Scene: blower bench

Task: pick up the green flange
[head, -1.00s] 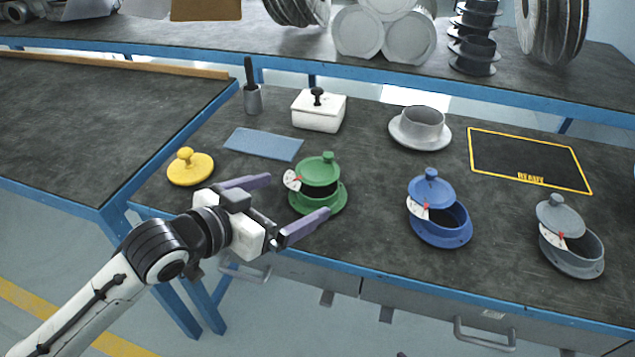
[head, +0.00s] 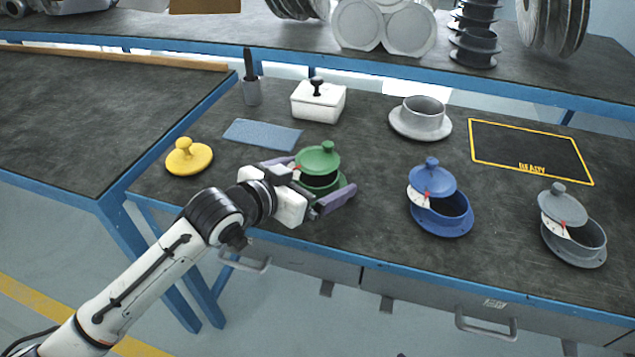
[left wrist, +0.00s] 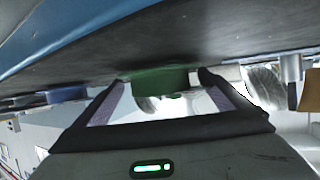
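The green flange (head: 318,160) stands upright on the dark bench, its knobbed green lid sitting over the flanged body. It also shows in the left wrist view (left wrist: 158,80), between the fingers. My left gripper (head: 322,176) is low over the bench and open, with one purple finger behind the flange and the other in front. The near finger and palm hide part of its base and white tag. I cannot tell whether either finger touches it. My right gripper is not in view.
A yellow knobbed disc (head: 189,157) and a blue mat (head: 262,134) lie to the left. A white lidded box (head: 318,103) and grey flanged cup (head: 421,120) stand behind. Blue (head: 440,213) and grey (head: 574,240) flanges stand right. A yellow-bordered dark mat (head: 530,150) is empty.

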